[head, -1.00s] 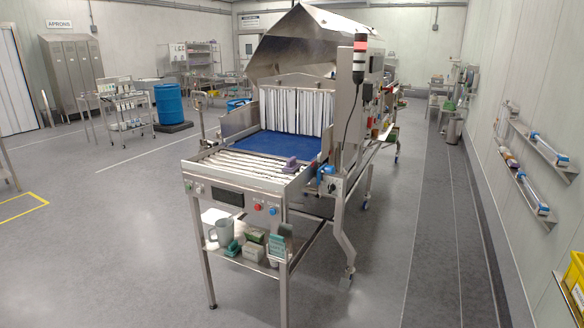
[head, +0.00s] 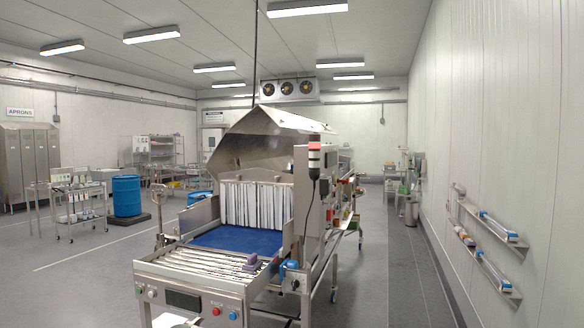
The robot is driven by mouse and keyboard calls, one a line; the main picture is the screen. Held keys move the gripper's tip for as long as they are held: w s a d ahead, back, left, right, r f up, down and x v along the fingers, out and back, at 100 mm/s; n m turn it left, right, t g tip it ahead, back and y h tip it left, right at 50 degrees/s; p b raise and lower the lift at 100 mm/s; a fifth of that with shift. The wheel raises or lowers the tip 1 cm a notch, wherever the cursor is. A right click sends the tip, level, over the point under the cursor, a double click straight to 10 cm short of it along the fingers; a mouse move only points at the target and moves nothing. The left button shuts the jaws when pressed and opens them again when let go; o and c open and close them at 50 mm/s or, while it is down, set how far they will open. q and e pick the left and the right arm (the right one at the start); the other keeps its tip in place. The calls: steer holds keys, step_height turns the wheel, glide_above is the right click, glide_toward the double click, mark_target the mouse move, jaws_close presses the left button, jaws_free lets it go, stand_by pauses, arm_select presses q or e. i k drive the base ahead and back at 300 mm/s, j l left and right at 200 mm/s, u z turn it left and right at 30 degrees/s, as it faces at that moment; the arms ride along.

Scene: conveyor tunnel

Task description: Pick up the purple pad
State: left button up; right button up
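The purple pad (head: 251,259) is a small block at the right end of the metal rollers (head: 203,262), at the front of the conveyor tunnel machine. It seems to stand upright, close to the right side rail. A little behind it is the blue belt (head: 238,238). Neither of my grippers shows in the head view, and nothing is touching the pad that I can see.
The machine's front panel (head: 183,299) with buttons faces me. A blue item (head: 288,266) is on the machine's right side. A blue drum (head: 127,196) and a cart (head: 77,207) stand at left. Wall shelves (head: 489,228) are at right. Floor on both sides is clear.

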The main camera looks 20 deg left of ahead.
mark_target(253, 264)
steer(key=i+j+z, duration=0.1)
steer(key=j, duration=0.35)
steer(key=i+j+z, duration=0.1)
steer(key=j, duration=0.4)
steer(key=i+j+z, duration=0.1)
steer(key=j, duration=0.4)
steer(key=i+j+z, duration=0.15)
steer(key=j, duration=0.35)
